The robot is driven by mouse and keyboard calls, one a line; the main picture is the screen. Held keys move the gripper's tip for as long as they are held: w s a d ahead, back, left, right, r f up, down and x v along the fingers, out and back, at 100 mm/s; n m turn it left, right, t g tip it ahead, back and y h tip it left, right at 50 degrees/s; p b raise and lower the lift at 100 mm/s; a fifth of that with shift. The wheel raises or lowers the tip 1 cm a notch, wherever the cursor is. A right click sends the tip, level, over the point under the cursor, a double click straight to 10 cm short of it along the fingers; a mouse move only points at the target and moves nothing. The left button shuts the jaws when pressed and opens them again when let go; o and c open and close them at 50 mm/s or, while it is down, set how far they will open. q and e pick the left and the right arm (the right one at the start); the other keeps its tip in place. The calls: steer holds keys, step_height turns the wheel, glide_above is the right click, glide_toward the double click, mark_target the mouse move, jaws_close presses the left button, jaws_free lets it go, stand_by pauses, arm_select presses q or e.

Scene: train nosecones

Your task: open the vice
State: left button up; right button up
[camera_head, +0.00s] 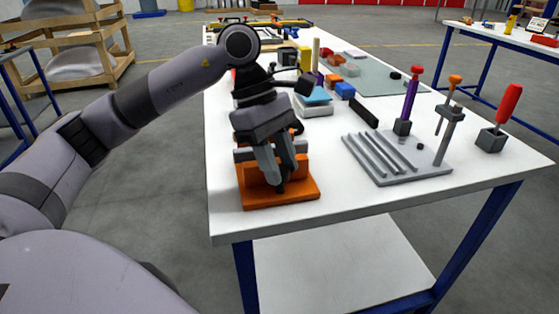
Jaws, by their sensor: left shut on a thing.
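The vice (252,191) has an orange base and body with grey jaws and stands near the left front corner of the white table. My left gripper (281,184) reaches down over the front of the vice, with its fingers pointing down. The fingers are close together at the dark handle part on the vice's front, shut on it. The gripper hides much of the vice, so I cannot tell how far its jaws are apart. My right gripper is not in view.
A grey grooved plate (385,167) with a post lies to the right. Screwdrivers with purple (411,95) and red (509,100) handles stand near it. Small blocks and a black bar (363,113) lie behind. The table front between vice and plate is clear.

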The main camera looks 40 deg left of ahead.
arm_select(q)
steer(key=shift+a+r, duration=0.1)
steer(key=shift+a, duration=0.2)
stand_by(0.4)
steer(key=o, duration=1)
